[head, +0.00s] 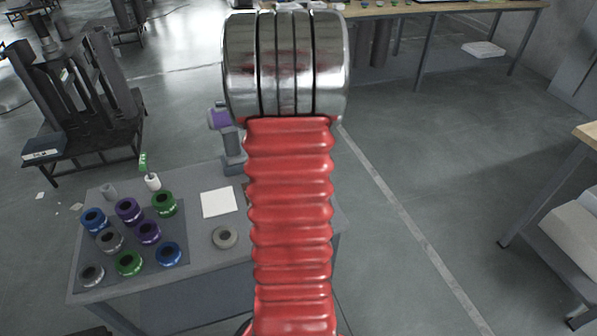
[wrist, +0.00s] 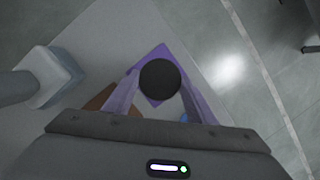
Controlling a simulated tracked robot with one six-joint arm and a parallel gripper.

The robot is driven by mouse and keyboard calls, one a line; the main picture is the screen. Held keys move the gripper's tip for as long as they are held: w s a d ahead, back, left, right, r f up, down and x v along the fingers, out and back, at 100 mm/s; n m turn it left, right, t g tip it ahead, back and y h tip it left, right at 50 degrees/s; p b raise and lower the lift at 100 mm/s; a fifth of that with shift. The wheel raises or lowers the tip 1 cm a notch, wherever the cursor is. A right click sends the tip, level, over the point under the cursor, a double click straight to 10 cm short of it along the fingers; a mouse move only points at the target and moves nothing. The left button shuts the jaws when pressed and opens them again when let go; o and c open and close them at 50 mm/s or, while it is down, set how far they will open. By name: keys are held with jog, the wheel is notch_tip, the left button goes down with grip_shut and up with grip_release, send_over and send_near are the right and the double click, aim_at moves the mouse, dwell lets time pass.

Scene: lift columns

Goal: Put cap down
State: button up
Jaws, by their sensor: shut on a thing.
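In the wrist view, my gripper (wrist: 160,88) is shut on a round dark thing, taken as the cap (wrist: 160,79). The two purplish fingers stand on either side of it. A purple square-cornered surface (wrist: 164,52) shows around and behind it; I cannot tell whether the cap touches that surface. In the head view, my red ribbed arm hides the gripper and the held cap. Several ring-shaped caps stand on a dark mat (head: 184,232), among them a green one (head: 164,204), a purple one (head: 129,210) and a blue one (head: 169,253).
The grey table (head: 200,276) also bears a white sheet (head: 220,203), a grey ring (head: 224,237), a small white bottle (head: 152,182) and a grey post with a purple top (head: 220,119). A dark rack (head: 78,95) stands at the left. The floor right of the table is clear.

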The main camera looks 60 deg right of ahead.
jog(key=shift+f, duration=1.85)
jog(key=shift+f, duration=0.1)
jog(key=o, duration=1.2)
jog(key=v, duration=1.2)
